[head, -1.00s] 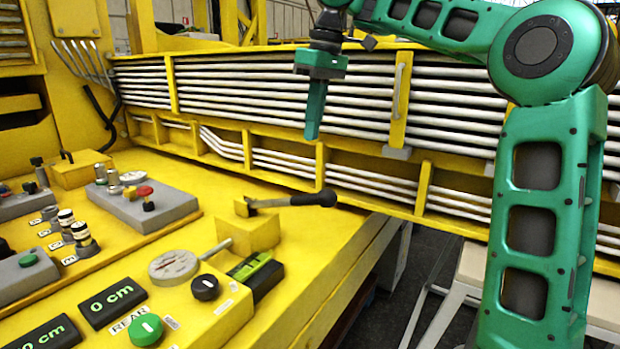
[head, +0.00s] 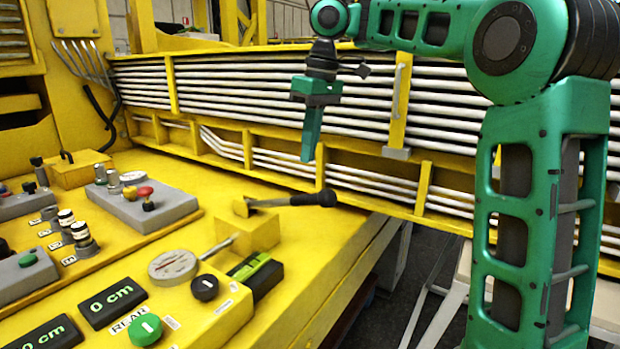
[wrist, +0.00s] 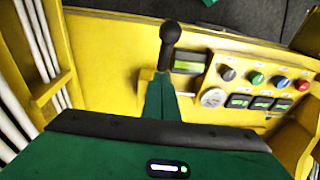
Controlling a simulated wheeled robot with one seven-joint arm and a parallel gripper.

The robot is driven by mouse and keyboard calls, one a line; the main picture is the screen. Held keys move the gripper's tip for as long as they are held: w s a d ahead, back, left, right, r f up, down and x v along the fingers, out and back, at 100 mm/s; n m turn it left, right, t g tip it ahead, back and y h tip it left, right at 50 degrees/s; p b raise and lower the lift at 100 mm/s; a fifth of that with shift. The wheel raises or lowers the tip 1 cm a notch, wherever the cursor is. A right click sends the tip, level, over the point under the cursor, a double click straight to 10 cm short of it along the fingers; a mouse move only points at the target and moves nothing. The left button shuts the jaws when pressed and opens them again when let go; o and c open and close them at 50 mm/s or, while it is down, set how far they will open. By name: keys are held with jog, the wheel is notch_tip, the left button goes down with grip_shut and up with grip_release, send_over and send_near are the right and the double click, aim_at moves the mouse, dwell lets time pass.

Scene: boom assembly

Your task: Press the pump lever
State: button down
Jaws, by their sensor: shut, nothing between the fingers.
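The pump lever (head: 298,200) is a dark rod with a black ball knob, lying nearly level from a yellow block (head: 256,230) on the yellow bench. Its knob points right in the head view. My gripper (head: 309,158) is shut and empty, pointing down above the lever's knob end, with a visible gap in the head view. In the wrist view the lever's black knob (wrist: 170,32) shows just beyond my shut fingers (wrist: 161,84). The fingers hide part of the lever and its mount there.
A dial gauge (head: 173,267), a black knob (head: 205,287), a green button (head: 146,330) and displays (head: 112,302) sit in front of the lever. A yellow rack of pale pipes (head: 285,100) runs behind. The bench ends right of the lever.

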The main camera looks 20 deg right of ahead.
jog(key=shift+f, duration=0.1)
jog(key=shift+a+f, duration=0.25)
jog(key=shift+f, duration=0.45)
jog(key=shift+d+f, duration=0.1)
jog(key=shift+f, duration=0.35)
jog(key=shift+s+f, duration=0.25)
jog(key=shift+f, duration=0.35)
jog(key=shift+s+d+f, duration=0.1)
jog(key=shift+s+f, duration=0.15)
jog(key=shift+f, duration=0.35)
jog(key=shift+s+d+f, duration=0.1)
jog(key=shift+s+f, duration=0.1)
jog(key=shift+f, duration=0.4)
jog(key=shift+a, duration=0.1)
